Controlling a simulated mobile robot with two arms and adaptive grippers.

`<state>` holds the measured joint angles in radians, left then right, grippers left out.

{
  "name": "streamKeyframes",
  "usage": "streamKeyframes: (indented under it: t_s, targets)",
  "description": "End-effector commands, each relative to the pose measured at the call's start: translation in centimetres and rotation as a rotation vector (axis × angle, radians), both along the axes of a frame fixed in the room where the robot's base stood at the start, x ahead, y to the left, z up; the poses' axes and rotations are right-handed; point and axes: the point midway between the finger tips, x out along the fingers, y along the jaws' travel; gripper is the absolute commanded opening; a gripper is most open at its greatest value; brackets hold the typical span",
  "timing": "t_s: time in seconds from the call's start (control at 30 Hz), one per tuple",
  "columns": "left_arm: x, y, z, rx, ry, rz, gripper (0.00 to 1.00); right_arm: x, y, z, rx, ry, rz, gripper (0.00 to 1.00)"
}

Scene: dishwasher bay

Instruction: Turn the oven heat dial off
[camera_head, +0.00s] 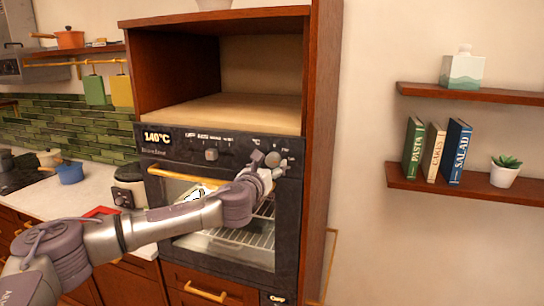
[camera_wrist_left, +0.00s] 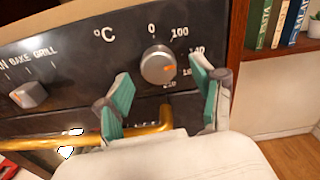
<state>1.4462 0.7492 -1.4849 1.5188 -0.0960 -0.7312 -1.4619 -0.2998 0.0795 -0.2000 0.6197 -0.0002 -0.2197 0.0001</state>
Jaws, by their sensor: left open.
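The oven (camera_head: 275,215) is dark and built into a brown wooden cabinet, and its display (camera_head: 157,138) reads 140°C. The heat dial (camera_wrist_left: 158,65) is a round silver knob with a small orange mark, with °C, 0 and 100 printed around it. In the head view the heat dial (camera_head: 273,159) is at the panel's right end, partly hidden by my gripper. My left gripper (camera_head: 268,165) is open at the dial. In the left wrist view the green-padded fingers of my left gripper (camera_wrist_left: 161,82) stand either side of the dial's lower part; contact is not clear. My right gripper is not in view.
The function knob (camera_wrist_left: 28,95), marked BAKE and GRILL, is left of the heat dial. Wall shelves (camera_head: 470,190) with books and a plant are to the right. A counter (camera_head: 75,195) is at left.

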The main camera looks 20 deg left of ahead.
Motion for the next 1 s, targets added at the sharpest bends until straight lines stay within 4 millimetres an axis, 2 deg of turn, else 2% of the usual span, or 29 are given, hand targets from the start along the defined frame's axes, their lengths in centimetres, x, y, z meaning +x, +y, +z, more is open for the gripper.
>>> streamKeyframes:
  t_s: [0.2, 0.57, 0.9, 1.0]
  targets:
    - [2.1, -0.1, 0.0, 0.000, 0.001, 0.001, 0.68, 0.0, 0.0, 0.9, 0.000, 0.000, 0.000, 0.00]
    - [2.4, -0.1, -0.1, 0.000, 0.001, 0.000, 0.66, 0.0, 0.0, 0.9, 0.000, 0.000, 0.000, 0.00]
    - [2.4, -0.1, -0.1, -0.001, 0.000, 0.001, 0.10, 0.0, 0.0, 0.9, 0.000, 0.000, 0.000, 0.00]
    - [2.4, -0.1, -0.1, -0.002, 0.000, 0.001, 0.08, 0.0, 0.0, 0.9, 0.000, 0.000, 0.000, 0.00]
